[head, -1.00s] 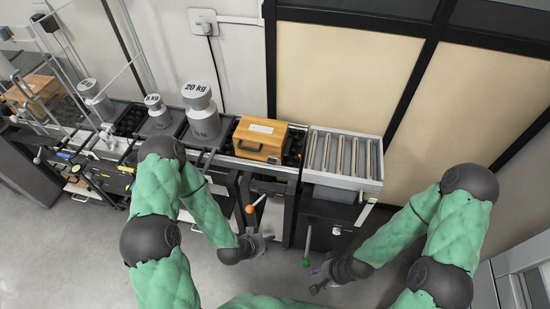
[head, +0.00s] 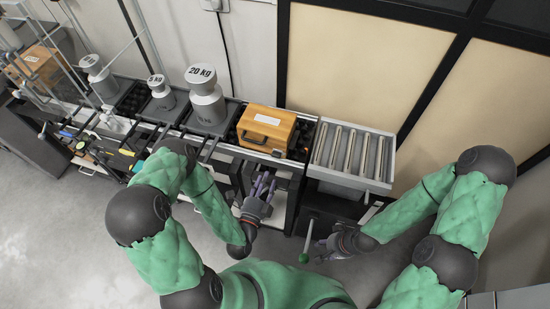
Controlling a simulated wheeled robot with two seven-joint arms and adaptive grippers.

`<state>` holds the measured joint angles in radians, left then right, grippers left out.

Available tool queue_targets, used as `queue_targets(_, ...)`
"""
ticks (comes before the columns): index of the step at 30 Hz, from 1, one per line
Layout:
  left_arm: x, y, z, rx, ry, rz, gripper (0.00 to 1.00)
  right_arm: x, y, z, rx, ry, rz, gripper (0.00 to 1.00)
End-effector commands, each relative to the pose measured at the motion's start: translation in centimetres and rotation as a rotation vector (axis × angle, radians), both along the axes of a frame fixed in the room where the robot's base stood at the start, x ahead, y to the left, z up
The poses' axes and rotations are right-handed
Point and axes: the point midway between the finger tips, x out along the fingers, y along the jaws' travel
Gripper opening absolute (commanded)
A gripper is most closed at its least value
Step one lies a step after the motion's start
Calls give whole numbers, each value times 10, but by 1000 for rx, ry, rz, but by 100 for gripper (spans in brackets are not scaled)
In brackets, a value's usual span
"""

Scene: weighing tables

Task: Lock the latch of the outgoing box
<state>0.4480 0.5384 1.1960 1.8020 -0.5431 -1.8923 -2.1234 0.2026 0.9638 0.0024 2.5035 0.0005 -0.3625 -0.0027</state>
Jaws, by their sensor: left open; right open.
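An orange-brown box (head: 277,123) with a white label on top and a dark handle on its front stands on the conveyor, just left of the grey rollers. Its latch is too small to make out. A second brown box (head: 37,64) stands at the far left, partly behind thin posts. I cannot tell from labels which one is outgoing. My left gripper (head: 263,184) is open and empty, in front of and below the nearer box, apart from it. My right gripper (head: 322,248) is open and empty, lower and to the right, beside a green-knobbed lever.
Grey weights, including a 20 kg one (head: 206,96), stand left of the nearer box. The roller section (head: 352,152) is empty. The green-knobbed lever (head: 305,257) stands out by my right gripper. The floor at lower left is clear.

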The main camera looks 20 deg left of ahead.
Motion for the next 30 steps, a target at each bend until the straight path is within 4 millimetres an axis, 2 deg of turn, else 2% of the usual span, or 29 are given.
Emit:
queue_targets(9,55,-5,0,-1,-2,-4,46,0,0,-6,0,0,0,43)
queue_targets(15,82,-7,-1,-2,0,-2,46,0,0,-10,0,0,0,43)
queue_targets(21,93,-7,-1,-3,3,-1,46,0,0,-12,0,0,0,43)
queue_targets(29,94,-7,0,-3,3,0,46,0,0,-11,0,0,0,43)
queue_targets(30,94,-7,0,-3,3,0,41,0,0,-11,0,0,0,43)
